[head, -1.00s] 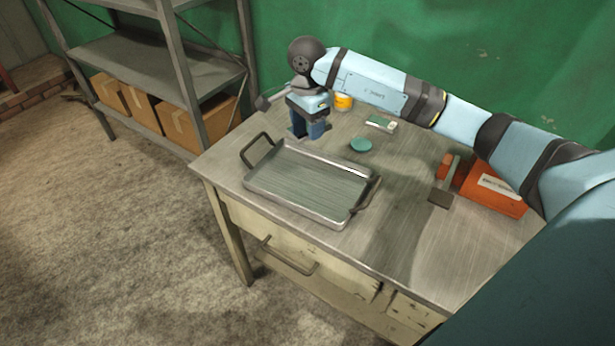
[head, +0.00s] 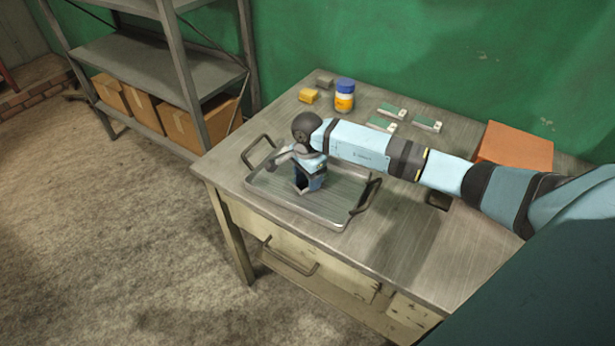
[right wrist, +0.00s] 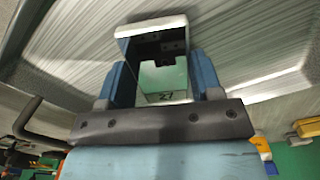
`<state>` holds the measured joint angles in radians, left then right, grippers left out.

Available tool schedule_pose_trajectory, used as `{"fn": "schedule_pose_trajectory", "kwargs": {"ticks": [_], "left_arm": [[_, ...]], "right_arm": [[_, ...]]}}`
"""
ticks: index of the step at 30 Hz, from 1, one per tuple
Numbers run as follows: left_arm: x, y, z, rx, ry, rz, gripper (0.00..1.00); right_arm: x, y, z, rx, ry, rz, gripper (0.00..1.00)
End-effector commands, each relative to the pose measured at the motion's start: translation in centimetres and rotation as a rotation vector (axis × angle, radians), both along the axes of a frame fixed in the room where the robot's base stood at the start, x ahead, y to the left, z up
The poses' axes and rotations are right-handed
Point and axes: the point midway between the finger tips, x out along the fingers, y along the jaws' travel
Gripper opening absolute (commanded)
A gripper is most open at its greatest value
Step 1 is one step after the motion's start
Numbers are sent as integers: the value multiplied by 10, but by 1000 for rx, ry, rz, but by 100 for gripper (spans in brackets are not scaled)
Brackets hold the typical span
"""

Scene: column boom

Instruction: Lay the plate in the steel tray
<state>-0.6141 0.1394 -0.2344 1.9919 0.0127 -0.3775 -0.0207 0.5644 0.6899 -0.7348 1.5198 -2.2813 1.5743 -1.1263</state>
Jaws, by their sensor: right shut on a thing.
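The steel tray (head: 338,213), a shallow rectangular pan with a dark loop handle at each end, sits on the workbench in the head view. My right gripper (head: 309,190) points down inside the tray's outline. In the right wrist view its blue fingers (right wrist: 166,82) are shut on a pale green, white-edged piece (right wrist: 160,80) with dark markings, which I take to be the plate. Its underside is hidden, so I cannot tell whether it touches the tray floor. My left gripper is not in view.
Behind the tray stand a blue-capped jar (head: 344,97), a yellow block (head: 308,95) and several green-and-white pieces (head: 391,110). An orange box (head: 515,145) is at the right, behind my arm. The bench (head: 385,255) is bare at the front right.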

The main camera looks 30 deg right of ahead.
Motion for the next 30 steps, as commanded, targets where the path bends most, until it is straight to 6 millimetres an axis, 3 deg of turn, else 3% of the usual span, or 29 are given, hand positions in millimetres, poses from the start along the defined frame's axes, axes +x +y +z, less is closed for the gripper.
{"fn": "schedule_pose_trajectory", "kwargs": {"ticks": [13, 14, 17, 25, 30], "left_arm": [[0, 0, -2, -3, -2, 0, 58], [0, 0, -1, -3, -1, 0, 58], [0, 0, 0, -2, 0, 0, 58], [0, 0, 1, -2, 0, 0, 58], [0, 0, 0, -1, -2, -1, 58]], "right_arm": [[1, 0, -12, -1, -3, 1, 14], [0, 0, -12, -1, -1, 1, 64], [0, 0, -11, -1, -1, 1, 85], [0, 0, -10, 0, -1, 1, 85], [1, -1, 4, -1, -4, 1, 85]]}}
